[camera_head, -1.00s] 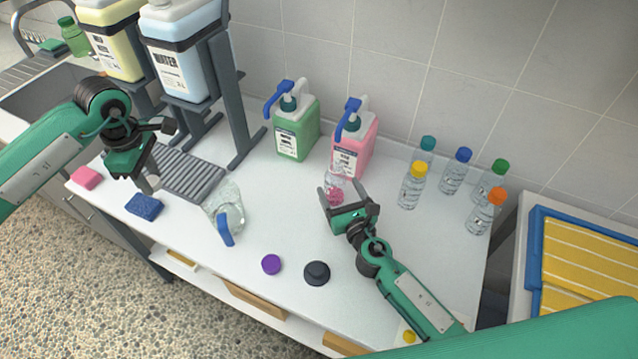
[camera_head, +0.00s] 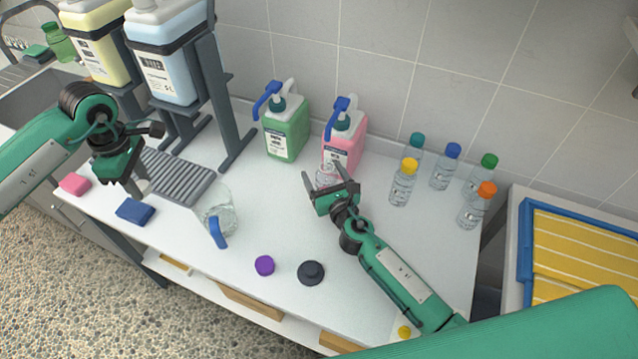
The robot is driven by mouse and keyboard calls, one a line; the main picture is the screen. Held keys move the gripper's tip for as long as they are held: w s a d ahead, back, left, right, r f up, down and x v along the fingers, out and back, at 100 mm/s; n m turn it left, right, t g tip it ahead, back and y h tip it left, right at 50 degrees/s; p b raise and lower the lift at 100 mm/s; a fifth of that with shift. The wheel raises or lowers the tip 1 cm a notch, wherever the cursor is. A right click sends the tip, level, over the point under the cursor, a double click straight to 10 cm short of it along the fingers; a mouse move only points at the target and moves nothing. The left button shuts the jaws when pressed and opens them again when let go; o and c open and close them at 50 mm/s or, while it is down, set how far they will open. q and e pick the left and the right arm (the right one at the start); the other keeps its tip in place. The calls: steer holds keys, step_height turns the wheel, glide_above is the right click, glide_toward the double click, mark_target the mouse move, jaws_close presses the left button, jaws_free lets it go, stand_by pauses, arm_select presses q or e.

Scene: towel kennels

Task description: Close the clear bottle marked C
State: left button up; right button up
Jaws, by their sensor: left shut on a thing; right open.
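A small clear bottle (camera_head: 326,174) stands in front of the pink pump dispenser. My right gripper (camera_head: 329,178) is open right at this bottle and hides its lower part; I cannot tell whether the fingers touch it. No letter is readable on it. My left gripper (camera_head: 133,183), at the left above the counter near the blue sponge, is shut on a small pale thing, mostly hidden by the gripper. A purple cap (camera_head: 264,265) and a black cap (camera_head: 311,272) lie at the front of the counter. A yellow cap (camera_head: 404,332) lies near the front right edge.
A clear jug (camera_head: 220,213) with a blue handle stands mid-counter. Green (camera_head: 286,128) and pink (camera_head: 345,143) pump dispensers stand at the back. Several capped clear bottles (camera_head: 403,184) stand at the right. A blue sponge (camera_head: 135,211) and a pink sponge (camera_head: 75,184) lie at the left.

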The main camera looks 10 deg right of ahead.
mark_target(324, 164)
steer(key=c, duration=1.1)
arm_select(q)
steer(key=shift+r, duration=0.15)
arm_select(e)
steer(key=shift+r, duration=0.2)
